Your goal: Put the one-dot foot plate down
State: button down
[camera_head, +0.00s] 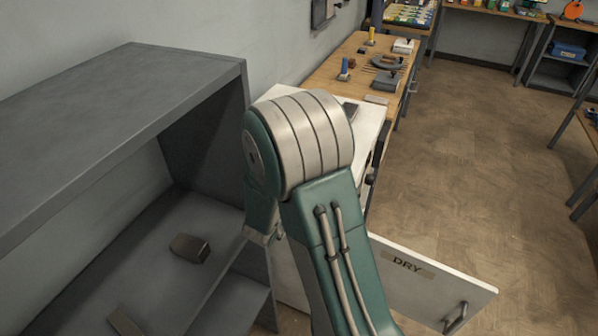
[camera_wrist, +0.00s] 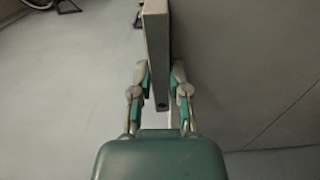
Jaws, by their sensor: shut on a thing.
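In the wrist view my gripper (camera_wrist: 160,86) is shut on a flat grey plate (camera_wrist: 157,45), one finger on each side. The plate stands edge-on and points away from the palm. One dark dot shows on its near end, which fits the one-dot foot plate. In the head view my arm fills the middle, and the gripper and plate cannot be made out there.
A grey shelf unit (camera_head: 120,85) stands at left, with a small dark block (camera_head: 190,248) and a flat piece (camera_head: 124,321) inside. An open white door marked DRY (camera_head: 430,285) juts out at right. A wooden bench (camera_head: 340,68) with tools stands behind.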

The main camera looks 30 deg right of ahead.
jog(key=c, duration=0.6)
grip_release()
